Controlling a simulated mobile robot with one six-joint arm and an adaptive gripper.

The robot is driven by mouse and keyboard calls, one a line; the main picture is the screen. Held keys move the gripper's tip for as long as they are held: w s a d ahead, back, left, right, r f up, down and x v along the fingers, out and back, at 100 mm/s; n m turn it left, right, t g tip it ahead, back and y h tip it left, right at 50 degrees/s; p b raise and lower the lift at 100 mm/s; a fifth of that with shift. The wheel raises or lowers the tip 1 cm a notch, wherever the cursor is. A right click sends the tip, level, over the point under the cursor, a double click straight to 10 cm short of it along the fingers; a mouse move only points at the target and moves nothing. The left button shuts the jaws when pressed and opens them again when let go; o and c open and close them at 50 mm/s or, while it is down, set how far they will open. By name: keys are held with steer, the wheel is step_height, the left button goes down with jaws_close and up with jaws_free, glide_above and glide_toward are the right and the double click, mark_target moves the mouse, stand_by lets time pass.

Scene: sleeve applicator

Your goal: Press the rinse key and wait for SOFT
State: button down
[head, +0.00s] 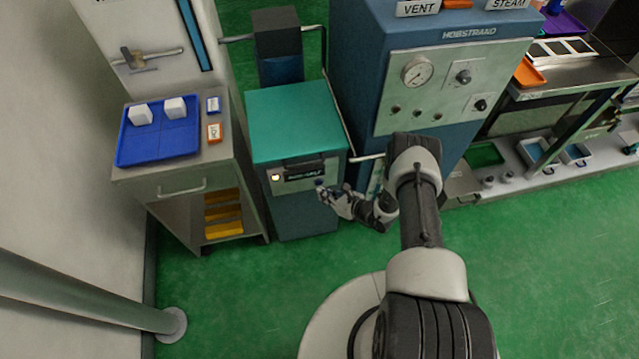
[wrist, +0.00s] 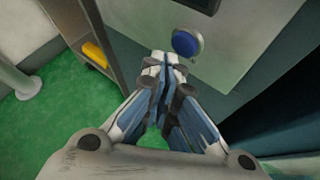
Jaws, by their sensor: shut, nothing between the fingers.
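The rinse key appears to be the round blue button (wrist: 186,43) in a metal ring on the pale front panel, in the wrist view. That panel (head: 305,180) belongs to a teal-topped cabinet (head: 295,120) in the head view. A dark display (head: 304,173) sits on the panel with small pale text I cannot read, and a lit round lamp (head: 275,177) is at its left. My gripper (head: 325,193) is shut and empty in front of the panel. In the wrist view its fingertips (wrist: 162,60) are just below and left of the button; contact is not visible.
A blue tray (head: 158,150) with two white blocks stands on the cart to the left. A blue machine (head: 435,25) with a gauge stands to the right, with a metal bench beyond. A grey pole (head: 90,300) is at lower left. Green floor (head: 560,260) is open at right.

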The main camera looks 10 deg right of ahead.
steer(key=shift+w, duration=0.2)
steer(key=shift+w, duration=0.25)
steer(key=shift+w, duration=0.45)
stand_by(0.5)
steer(key=shift+s, duration=0.1)
steer(key=shift+s+p, duration=0.3)
steer(key=shift+s, duration=0.45)
steer(key=shift+s, duration=0.1)
steer(key=s+p, duration=0.2)
steer(key=s, duration=0.2)
steer(key=shift+s, duration=0.4)
stand_by(0.8)
